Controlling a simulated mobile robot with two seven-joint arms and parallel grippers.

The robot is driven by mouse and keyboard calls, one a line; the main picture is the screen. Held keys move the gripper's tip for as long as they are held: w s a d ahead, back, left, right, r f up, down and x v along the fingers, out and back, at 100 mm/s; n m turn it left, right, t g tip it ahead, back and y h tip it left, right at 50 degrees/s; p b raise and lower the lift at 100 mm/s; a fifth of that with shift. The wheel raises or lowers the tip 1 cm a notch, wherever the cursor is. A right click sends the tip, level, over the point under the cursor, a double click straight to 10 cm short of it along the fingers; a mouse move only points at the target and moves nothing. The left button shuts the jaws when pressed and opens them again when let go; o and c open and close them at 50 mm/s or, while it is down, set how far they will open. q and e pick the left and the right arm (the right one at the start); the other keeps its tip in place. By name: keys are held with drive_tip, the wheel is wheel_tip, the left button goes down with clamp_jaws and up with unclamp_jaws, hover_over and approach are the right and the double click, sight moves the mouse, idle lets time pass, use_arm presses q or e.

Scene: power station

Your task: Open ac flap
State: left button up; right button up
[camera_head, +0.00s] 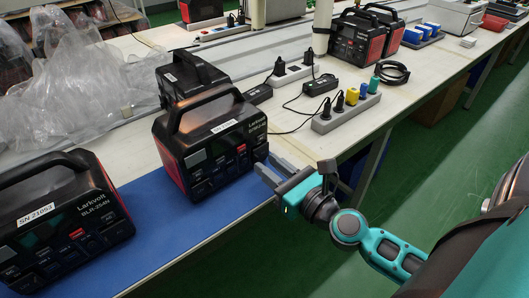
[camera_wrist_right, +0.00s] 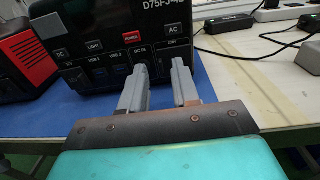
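A black and red power station (camera_head: 210,145) stands on the blue mat (camera_head: 165,238), its control panel facing my right gripper. In the right wrist view the dark panel (camera_wrist_right: 100,42) shows labelled buttons, a red POWER button and an AC label (camera_wrist_right: 173,30) at upper right. The AC flap cannot be made out clearly; the fingertips cover part of the lower right panel. My right gripper (camera_head: 267,162) is at the lower right of the panel, its two grey fingers (camera_wrist_right: 161,75) apart with nothing between them. Contact with the panel cannot be told. My left gripper is not in view.
Another power station (camera_head: 60,220) stands at the left, and one more (camera_head: 190,76) right behind the middle one. A power strip (camera_head: 346,112) with coloured plugs and black cables lie to the right. Clear plastic bags (camera_head: 85,85) lie at back left. The table edge is near my right gripper.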

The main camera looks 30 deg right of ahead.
drive_tip(key=shift+w+a+p, duration=0.15)
drive_tip(key=shift+w+p, duration=0.15)
drive_tip(key=shift+w, duration=0.9)
clamp_jaws()
